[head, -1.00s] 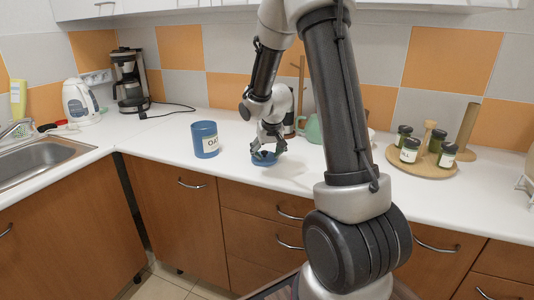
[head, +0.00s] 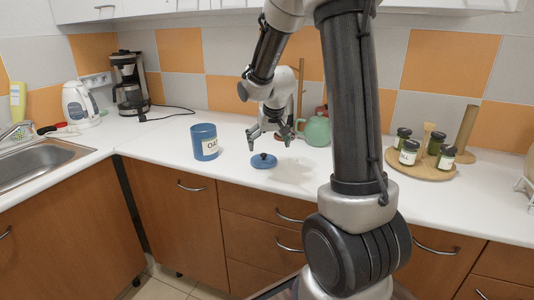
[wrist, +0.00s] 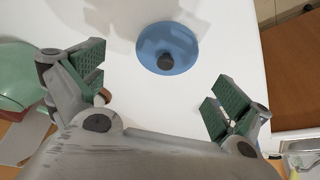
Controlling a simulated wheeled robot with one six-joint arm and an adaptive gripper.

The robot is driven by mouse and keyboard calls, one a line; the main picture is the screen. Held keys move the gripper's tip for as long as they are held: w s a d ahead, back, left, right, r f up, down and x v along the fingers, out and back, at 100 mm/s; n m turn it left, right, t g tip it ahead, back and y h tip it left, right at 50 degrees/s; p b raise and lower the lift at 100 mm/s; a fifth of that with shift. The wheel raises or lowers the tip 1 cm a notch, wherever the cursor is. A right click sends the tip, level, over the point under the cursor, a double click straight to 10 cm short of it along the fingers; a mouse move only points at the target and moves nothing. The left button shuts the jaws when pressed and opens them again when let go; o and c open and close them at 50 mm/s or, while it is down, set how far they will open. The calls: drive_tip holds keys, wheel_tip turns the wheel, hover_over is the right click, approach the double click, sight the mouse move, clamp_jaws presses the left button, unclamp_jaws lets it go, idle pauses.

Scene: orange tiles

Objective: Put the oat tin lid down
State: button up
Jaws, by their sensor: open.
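The oat tin lid (head: 263,161) is a blue disc with a dark knob. It lies flat on the white counter, knob up, just right of the blue oat tin (head: 204,142), which stands upright. My gripper (head: 269,143) is open and empty, above and behind the lid, apart from it. In the wrist view the lid (wrist: 168,47) lies ahead of my gripper (wrist: 155,95), beyond its spread green-padded fingers. The tin is not visible in the wrist view.
A green teapot (head: 316,130) stands right of my gripper. A round wooden board (head: 420,163) with several jars is further right. A coffee maker (head: 130,82), kettle (head: 80,103) and sink (head: 40,163) are at left. The counter (head: 235,183) in front of the lid is clear.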

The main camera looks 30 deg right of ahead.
drive_tip(key=s+a+r+n, duration=0.1)
drive_tip(key=s+a+r, duration=0.3)
drive_tip(key=s+r, duration=0.9)
drive_tip(key=s+a+n+y, duration=0.1)
drive_tip(key=s+a+n, duration=0.1)
drive_tip(key=s, duration=1.3)
drive_tip(key=shift+s+a+f, duration=0.25)
drive_tip(key=shift+s+a, duration=0.05)
drive_tip(key=shift+s, duration=0.1)
